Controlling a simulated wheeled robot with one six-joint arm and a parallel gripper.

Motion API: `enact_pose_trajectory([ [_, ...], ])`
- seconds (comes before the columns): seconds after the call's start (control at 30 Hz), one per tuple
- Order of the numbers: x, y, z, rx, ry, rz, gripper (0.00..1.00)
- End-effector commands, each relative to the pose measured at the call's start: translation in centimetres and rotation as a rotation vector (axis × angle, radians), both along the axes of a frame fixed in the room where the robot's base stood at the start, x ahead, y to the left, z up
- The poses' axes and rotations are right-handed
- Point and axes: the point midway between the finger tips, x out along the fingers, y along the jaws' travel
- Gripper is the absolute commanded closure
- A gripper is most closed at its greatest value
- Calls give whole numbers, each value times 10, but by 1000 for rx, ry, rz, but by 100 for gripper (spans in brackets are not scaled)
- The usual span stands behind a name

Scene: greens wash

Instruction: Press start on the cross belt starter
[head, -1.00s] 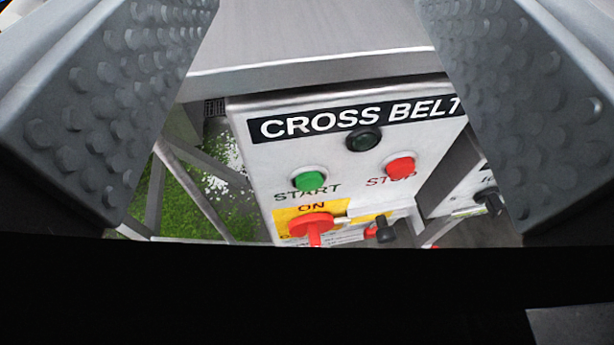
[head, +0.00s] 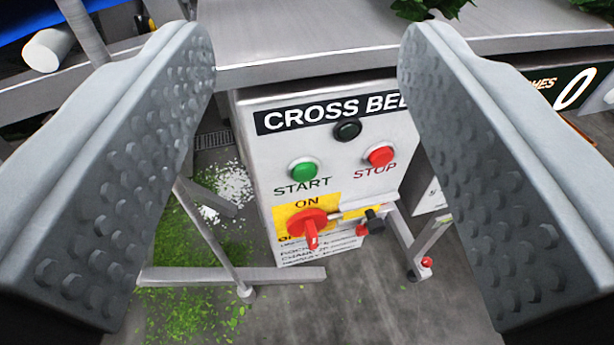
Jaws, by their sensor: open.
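The cross belt starter (head: 260,160) is a pale box below the edge of a steel table, seen between my fingers. Its black label reads "CROSS BEL", with the end hidden behind my right finger. The green START button (head: 304,170) is at its left, and the red STOP button (head: 381,156) is to the right. A dark round lamp (head: 347,130) sits above them, unlit as far as I can tell. A red rotary switch (head: 309,226) on a yellow plate points down, below the word ON. My gripper (head: 305,65) is open and empty, its fingers wide apart, touching no button.
The steel table (head: 320,40) overhangs the box, with leafy greens (head: 428,8) on top. A steel frame leg (head: 215,232) stands at the lower left, over green scraps (head: 190,260) on the floor. A dark sign (head: 565,88) is at the right.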

Motion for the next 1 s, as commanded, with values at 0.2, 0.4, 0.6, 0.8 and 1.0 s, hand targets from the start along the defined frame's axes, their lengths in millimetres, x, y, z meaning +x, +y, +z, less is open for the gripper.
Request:
enact_pose_trajectory([
  [0.2,0,0,0,0,0,0,50],
  [0.4,0,0,0,0,0,0,50],
  [0.6,0,0,0,0,0,0,75],
  [0.8,0,0,0,0,0,0,100],
  [1.0,0,0,0,0,0,0,100],
])
